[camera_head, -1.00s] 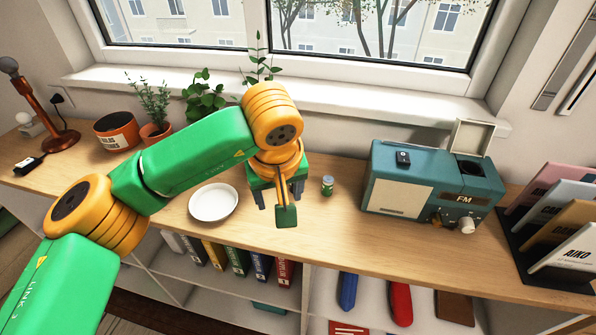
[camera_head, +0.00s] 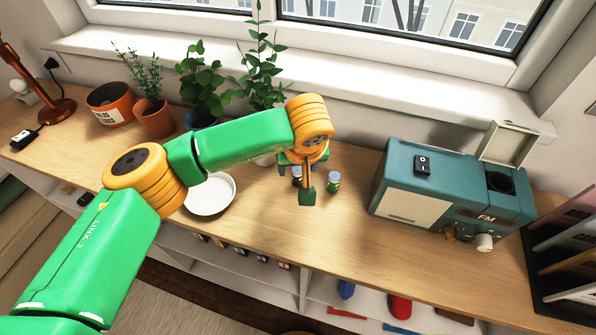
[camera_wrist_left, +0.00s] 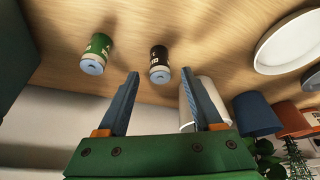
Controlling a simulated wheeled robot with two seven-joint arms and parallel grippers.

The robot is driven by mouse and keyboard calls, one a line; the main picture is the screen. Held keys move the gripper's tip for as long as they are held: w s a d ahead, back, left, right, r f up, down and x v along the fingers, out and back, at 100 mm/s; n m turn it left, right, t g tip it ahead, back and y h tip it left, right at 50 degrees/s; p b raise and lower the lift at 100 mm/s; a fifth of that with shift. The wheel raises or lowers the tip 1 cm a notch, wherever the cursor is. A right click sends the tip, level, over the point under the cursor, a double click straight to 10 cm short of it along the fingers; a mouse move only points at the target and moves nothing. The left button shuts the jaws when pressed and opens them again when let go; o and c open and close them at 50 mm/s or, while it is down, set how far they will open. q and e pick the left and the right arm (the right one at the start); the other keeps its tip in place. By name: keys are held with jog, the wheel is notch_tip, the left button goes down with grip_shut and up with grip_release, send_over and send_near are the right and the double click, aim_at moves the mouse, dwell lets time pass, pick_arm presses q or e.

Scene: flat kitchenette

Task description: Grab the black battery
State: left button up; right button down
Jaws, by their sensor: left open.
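The black battery (camera_wrist_left: 159,64) stands on the wooden counter, seen in the left wrist view just beyond and between the two fingertips. In the head view the black battery (camera_head: 297,175) is mostly hidden by my wrist. My left gripper (camera_wrist_left: 160,76) is open, with nothing held, its blue-grey fingers spread toward the battery. The left gripper also shows in the head view (camera_head: 303,168), low over the counter and largely covered by the wrist. My right gripper is in neither view.
A green battery (camera_head: 333,182) stands close beside the black one. A white plate (camera_head: 211,196) lies to the left, potted plants (camera_head: 203,92) stand behind, and a teal radio (camera_head: 440,190) stands to the right. Counter (camera_head: 270,225) in front is clear.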

pick_arm(q)
jog(key=shift+s, duration=0.1)
grip_shut()
jog(key=shift+r, duration=0.15)
